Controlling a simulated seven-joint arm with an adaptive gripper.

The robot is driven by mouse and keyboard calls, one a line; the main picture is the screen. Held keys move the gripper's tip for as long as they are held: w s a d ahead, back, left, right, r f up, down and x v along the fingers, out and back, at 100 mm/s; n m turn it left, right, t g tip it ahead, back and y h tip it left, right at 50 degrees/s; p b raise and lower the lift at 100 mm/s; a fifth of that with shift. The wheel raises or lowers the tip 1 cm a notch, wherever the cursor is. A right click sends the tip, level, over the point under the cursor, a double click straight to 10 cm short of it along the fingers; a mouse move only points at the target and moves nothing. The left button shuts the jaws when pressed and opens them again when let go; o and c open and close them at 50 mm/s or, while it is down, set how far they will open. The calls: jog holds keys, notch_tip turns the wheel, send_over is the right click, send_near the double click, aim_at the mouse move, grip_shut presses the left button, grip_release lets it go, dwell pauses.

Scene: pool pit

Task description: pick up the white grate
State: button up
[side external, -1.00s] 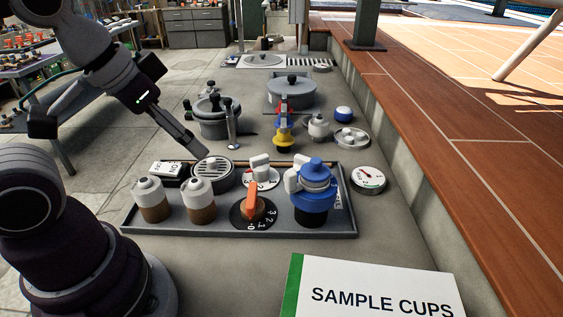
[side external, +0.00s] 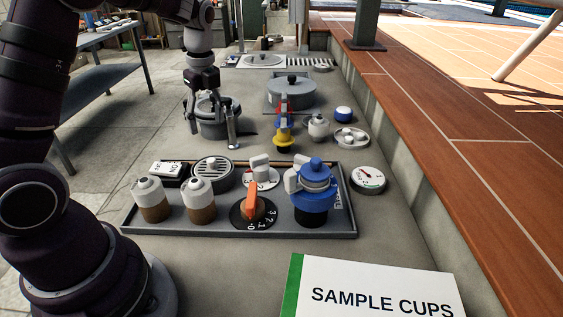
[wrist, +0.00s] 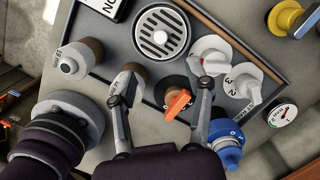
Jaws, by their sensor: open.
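The round white grate (side external: 212,168) with dark slots sits in a dark grey ring at the back of the grey tray (side external: 135,234). In the wrist view the white grate (wrist: 161,33) is at top centre, fully uncovered. My gripper (side external: 207,118) hangs pointing down, seen in line with the grey pot behind the tray; its exact height is hard to tell. In the wrist view my gripper (wrist: 160,92) has its fingers wide apart with nothing held, and the grate lies beyond the fingertips.
The tray also holds two brown-and-white bottles (side external: 199,199), an orange-handled dial (side external: 252,203), a white-handled valve (side external: 260,170) and a blue-topped item (side external: 314,188). A gauge (side external: 368,179) lies right of it. A lidded pot (side external: 290,92) stands behind. A sample cups sign (side external: 375,292) is in front.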

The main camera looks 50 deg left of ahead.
aim_at(211, 160)
jog(key=f, duration=0.3)
jog(key=a+f, duration=0.1)
jog(key=f, duration=0.6)
jog(key=shift+w+a+f, duration=0.1)
jog(key=shift+a+f, duration=0.15)
jog(key=shift+f, duration=0.05)
grip_shut()
